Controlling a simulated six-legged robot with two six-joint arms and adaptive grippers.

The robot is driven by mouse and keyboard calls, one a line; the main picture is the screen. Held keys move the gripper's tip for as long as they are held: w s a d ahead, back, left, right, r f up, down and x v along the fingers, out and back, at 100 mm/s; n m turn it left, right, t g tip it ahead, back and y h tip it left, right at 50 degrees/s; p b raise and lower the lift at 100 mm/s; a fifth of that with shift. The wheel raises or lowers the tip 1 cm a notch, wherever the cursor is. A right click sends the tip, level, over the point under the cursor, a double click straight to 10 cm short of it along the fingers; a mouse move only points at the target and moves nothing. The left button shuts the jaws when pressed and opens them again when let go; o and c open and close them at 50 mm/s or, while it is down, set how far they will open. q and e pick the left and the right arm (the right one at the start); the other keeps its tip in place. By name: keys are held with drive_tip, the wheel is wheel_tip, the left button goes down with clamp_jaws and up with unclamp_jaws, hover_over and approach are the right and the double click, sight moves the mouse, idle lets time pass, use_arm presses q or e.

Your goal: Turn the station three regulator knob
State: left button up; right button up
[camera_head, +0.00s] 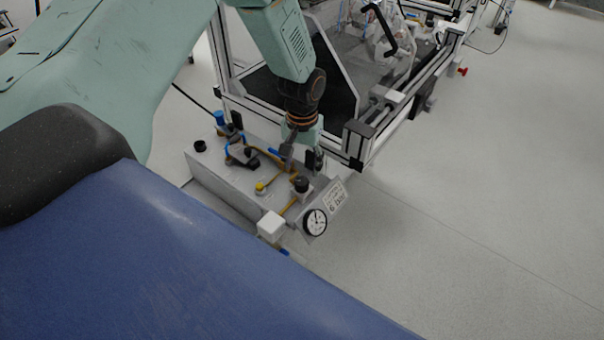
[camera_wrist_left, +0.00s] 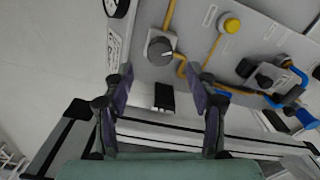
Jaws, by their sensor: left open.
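A black round regulator knob (camera_head: 301,185) sits on the grey panel (camera_head: 235,180), close to a white-faced gauge. In the left wrist view the dark knob (camera_wrist_left: 160,48) has a light base and stands beside yellow tubing. My left gripper (camera_head: 301,162) comes down over the panel from above. In the left wrist view its two fingers (camera_wrist_left: 160,78) are spread, with the knob ahead of and between the tips. The fingers look empty and apart from the knob. No station number is readable. My right gripper is out of view.
The gauge (camera_head: 315,222) and a white label plate (camera_head: 337,196) sit at the panel's end. A yellow button (camera_wrist_left: 232,25), blue fittings (camera_wrist_left: 306,117) and tubing crowd the panel. An aluminium-framed machine (camera_head: 358,140) stands right behind. Floor at right is clear.

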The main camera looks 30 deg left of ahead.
sight(302, 181)
use_arm(q)
wheel_tip(302, 181, up, 6)
drive_tip(key=shift+r, duration=0.25)
idle(0.5)
drive_tip(key=shift+m+h, duration=0.3)
drive_tip(key=shift+m, duration=0.1)
drive_tip(key=s+d+f, duration=0.1)
drive_tip(key=s+f, duration=0.2)
drive_tip(key=s+d+f, duration=0.2)
drive_tip(key=f, duration=0.1)
drive_tip(key=s+d+f, duration=0.2)
drive_tip(key=s+f, duration=0.1)
drive_tip(key=shift+s+f, duration=0.1)
drive_tip(key=shift+s, duration=0.2)
drive_tip(key=s+d+f+m, duration=0.1)
drive_tip(key=s+d+f, duration=0.15)
drive_tip(key=s, duration=0.95)
drive_tip(key=s+d+f, duration=0.1)
drive_tip(key=s+f, duration=0.2)
drive_tip(key=s, duration=0.9)
wheel_tip(302, 181, down, 8)
drive_tip(key=b, duration=0.8)
drive_tip(key=shift+w+f, duration=0.25)
drive_tip(key=shift+w, duration=0.1)
